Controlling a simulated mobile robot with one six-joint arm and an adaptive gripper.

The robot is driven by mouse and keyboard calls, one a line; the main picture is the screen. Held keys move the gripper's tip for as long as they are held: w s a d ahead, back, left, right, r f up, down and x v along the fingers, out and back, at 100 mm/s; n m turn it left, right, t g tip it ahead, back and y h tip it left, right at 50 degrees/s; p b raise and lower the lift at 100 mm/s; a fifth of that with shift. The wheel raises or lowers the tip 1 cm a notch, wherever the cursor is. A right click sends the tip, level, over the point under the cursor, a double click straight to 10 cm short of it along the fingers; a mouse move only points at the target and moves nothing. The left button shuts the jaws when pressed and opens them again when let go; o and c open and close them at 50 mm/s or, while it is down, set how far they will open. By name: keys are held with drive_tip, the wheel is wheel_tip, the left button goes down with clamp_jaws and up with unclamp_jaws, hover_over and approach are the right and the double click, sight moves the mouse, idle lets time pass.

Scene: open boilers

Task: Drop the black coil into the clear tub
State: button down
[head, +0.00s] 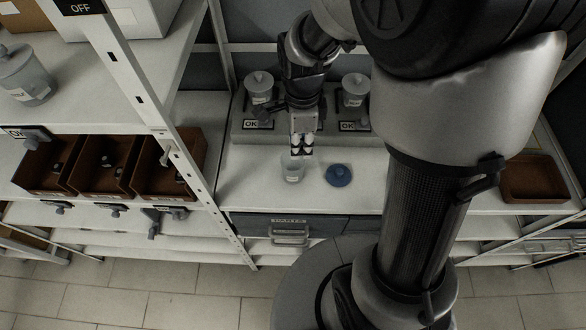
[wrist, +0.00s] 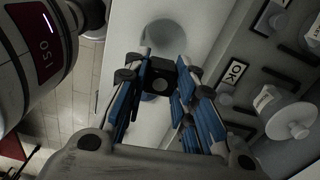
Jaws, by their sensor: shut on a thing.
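My gripper (wrist: 163,78) is shut on the black coil (wrist: 158,72), which sits between the blue-padded fingers in the wrist view. In the head view my gripper (head: 302,145) points down just above the clear tub (head: 292,173), which stands open on the white worktop. The tub's round mouth (wrist: 172,36) shows beyond the coil in the wrist view, apart from it and offset toward the picture's top. A blue round lid (head: 338,175) lies on the worktop to the right of the tub. The coil is small and hard to make out in the head view.
Brown bins (head: 170,172) with small parts sit on the left shelf, behind a white post (head: 160,130). A grey drawer (head: 290,226) is under the worktop. Bare worktop lies around the lid.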

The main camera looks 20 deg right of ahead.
drive_tip(key=c, duration=1.2)
unclamp_jaws()
drive_tip(key=shift+c, duration=0.2)
drive_tip(key=shift+r, duration=0.15)
wheel_tip(320, 180, up, 12)
drive_tip(key=s+f+n+t+b, duration=0.2)
drive_tip(key=s+n+b, duration=0.3)
drive_tip(key=n, duration=0.5)
drive_tip(key=s+f+n+t+b, duration=0.2)
drive_tip(key=s+f+n+b, duration=0.2)
drive_tip(key=s+n, duration=0.6)
drive_tip(key=shift+t+b, duration=0.3)
drive_tip(key=shift+b, duration=0.3)
